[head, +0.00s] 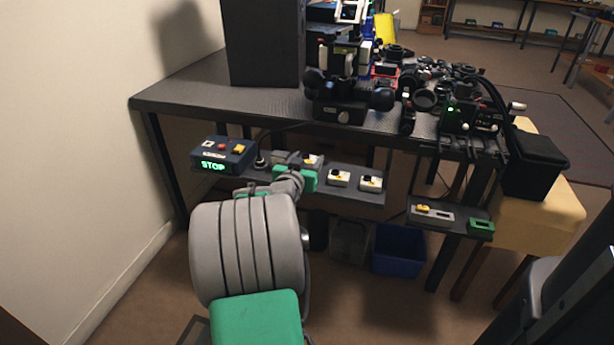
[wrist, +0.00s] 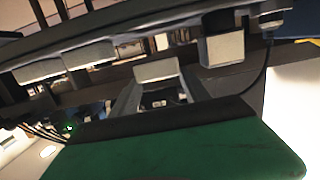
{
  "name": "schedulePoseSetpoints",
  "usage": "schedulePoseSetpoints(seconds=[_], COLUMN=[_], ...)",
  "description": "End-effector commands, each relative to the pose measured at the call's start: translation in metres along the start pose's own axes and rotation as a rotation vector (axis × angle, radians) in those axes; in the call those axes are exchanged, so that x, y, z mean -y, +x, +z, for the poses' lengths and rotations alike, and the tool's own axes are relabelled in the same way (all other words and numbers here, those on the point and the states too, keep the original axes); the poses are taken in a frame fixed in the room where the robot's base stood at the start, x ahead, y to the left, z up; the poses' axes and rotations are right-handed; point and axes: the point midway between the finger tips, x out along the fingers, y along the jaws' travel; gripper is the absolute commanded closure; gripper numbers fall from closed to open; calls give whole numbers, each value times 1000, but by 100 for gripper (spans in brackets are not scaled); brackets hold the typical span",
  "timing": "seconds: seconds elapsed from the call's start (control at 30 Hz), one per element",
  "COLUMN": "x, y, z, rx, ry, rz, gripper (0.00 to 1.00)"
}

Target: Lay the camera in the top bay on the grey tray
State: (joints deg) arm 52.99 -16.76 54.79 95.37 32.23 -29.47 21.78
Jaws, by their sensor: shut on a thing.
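My gripper (head: 291,158) is at the left part of the low shelf, partly hidden by my own arm. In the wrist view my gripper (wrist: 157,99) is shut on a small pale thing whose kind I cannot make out. Several dark camera parts (head: 424,98) crowd the right of the table; I cannot tell which is the task's camera. A small grey tray (head: 445,217) lies on the lower right ledge, with a yellow piece (head: 423,208) at its left end. I cannot make out a top bay.
A control box (head: 222,153) shows STOP at left. A green holder (head: 481,226) is beside the tray. A blue bin (head: 398,249) stands below. The dark table (head: 190,95) overhangs the shelf.

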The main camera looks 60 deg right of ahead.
Motion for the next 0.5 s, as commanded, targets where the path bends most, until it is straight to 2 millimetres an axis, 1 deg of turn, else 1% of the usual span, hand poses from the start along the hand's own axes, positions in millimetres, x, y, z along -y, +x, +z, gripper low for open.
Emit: schedulePoseSetpoints(seconds=[0.07,0.2,0.27,0.37,0.5], x=[4,3,3,3,3], y=[6,10,10,10,10], z=[9,36,38,35,37], rx=[1,1,-1,-1,-1], ry=[-1,-2,-1,-1,-1], rz=[0,1,1,0,0], gripper=[88,88,88,88,88])
